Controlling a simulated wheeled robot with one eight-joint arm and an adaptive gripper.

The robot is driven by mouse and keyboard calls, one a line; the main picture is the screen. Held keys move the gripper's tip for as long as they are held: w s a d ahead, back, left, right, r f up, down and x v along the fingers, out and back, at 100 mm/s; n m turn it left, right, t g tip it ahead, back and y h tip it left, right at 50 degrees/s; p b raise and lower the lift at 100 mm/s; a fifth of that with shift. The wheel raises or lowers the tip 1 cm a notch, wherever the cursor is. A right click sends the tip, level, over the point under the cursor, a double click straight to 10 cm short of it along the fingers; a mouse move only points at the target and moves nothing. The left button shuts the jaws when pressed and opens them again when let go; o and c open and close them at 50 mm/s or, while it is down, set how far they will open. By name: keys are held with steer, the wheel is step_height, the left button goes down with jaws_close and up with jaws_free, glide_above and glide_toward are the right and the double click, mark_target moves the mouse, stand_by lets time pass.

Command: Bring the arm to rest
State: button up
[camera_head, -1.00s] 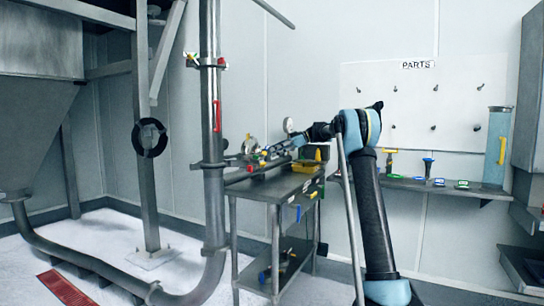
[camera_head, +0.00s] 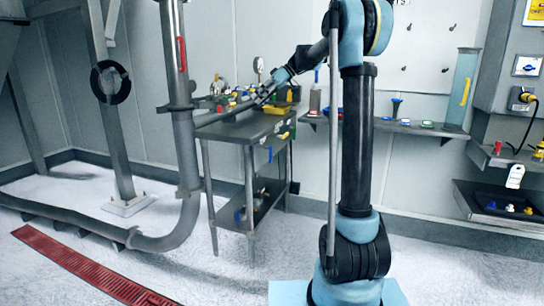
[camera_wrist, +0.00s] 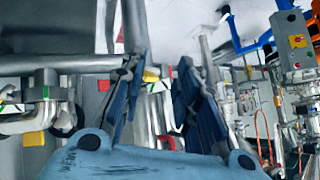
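My arm stands upright from its base, bends at the top and slopes down to the left in the head view. My gripper (camera_head: 264,96) is at its far end, seen small in front of the bench top. In the wrist view my gripper's two dark blue fingers (camera_wrist: 160,75) stand apart with a clear gap between them. The gripper is open and nothing is held between the fingers. Pipes and wall fittings show beyond them.
A metal workbench (camera_head: 232,131) with tools stands behind my gripper. A vertical pipe (camera_head: 184,140) stands left of it, and a red floor grate (camera_head: 85,268) lies front left. A wall shelf (camera_head: 400,127) runs behind my arm. Floor between bench and arm is clear.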

steer(key=s+d+f+m+t+h, duration=0.1)
steer(key=s+d+f+m+h, duration=0.4)
steer(key=s, duration=0.8)
steer(key=s+d+f+m+t, duration=0.1)
steer(key=s+d+f+m, duration=0.2)
steer(key=s+d+f, duration=0.7)
steer(key=s+d+f+m+t+h, duration=0.1)
steer(key=s+d+f+m+h, duration=0.1)
steer(key=s+f, duration=0.6)
steer(key=s+d+f+m+h, duration=0.2)
steer(key=s+d+f+m, duration=0.2)
steer(key=s+d+f, duration=0.3)
steer(key=s+f, duration=0.2)
steer(key=s, duration=0.3)
steer(key=shift+s+d+f+m+t+h, duration=0.15)
steer(key=shift+s+f+m+t+h, duration=0.05)
steer(key=shift+s+m+t+h, duration=0.2)
steer(key=shift+s, duration=0.1)
